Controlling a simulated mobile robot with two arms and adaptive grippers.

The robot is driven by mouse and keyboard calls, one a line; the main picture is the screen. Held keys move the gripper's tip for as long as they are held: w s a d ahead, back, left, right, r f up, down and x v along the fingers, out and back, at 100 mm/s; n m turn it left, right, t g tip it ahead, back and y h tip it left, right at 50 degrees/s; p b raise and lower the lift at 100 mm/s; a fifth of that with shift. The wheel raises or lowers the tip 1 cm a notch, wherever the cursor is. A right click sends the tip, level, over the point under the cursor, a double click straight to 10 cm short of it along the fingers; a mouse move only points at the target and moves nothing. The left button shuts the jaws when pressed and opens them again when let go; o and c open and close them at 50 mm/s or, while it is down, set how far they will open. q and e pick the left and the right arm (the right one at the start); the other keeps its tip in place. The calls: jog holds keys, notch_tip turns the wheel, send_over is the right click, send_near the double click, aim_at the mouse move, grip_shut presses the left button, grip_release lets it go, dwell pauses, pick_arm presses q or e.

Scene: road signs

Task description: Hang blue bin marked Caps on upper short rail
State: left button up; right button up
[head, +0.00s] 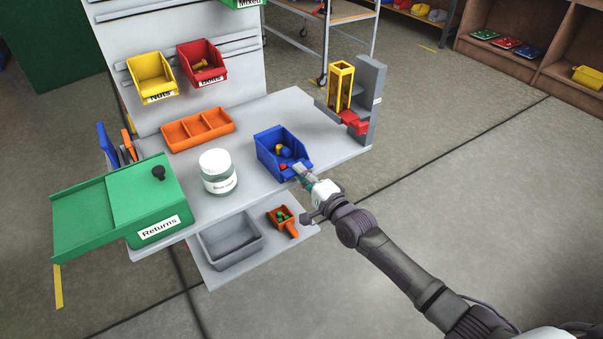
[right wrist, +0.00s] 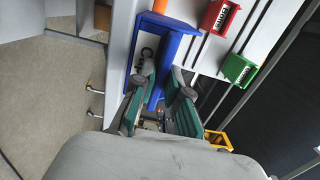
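A blue bin (head: 271,160) stands on the grey workbench with blue, yellow and red small pieces inside. Rails (head: 128,14) run across the grey back board, but I cannot tell which is the upper short one. My left gripper is not in view.
Yellow Nuts (head: 150,76) and red (head: 203,62) bins hang on the board; a green Mixed bin (head: 240,3) is above. On the bench are an orange tray (head: 198,130), white jar (head: 218,172), green Returns box (head: 120,205) and grey stand with a yellow frame (head: 341,86).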

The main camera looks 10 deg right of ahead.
grip_shut()
jog(key=shift+r, duration=0.15)
notch_tip(320, 180, up, 3)
jog(key=p, duration=0.2)
jog(key=shift+p, duration=0.3)
jog(key=shift+s, duration=0.1)
dwell(0.5)
jog(key=p+v, duration=0.5)
jog(key=v, duration=0.7)
dwell(1.1)
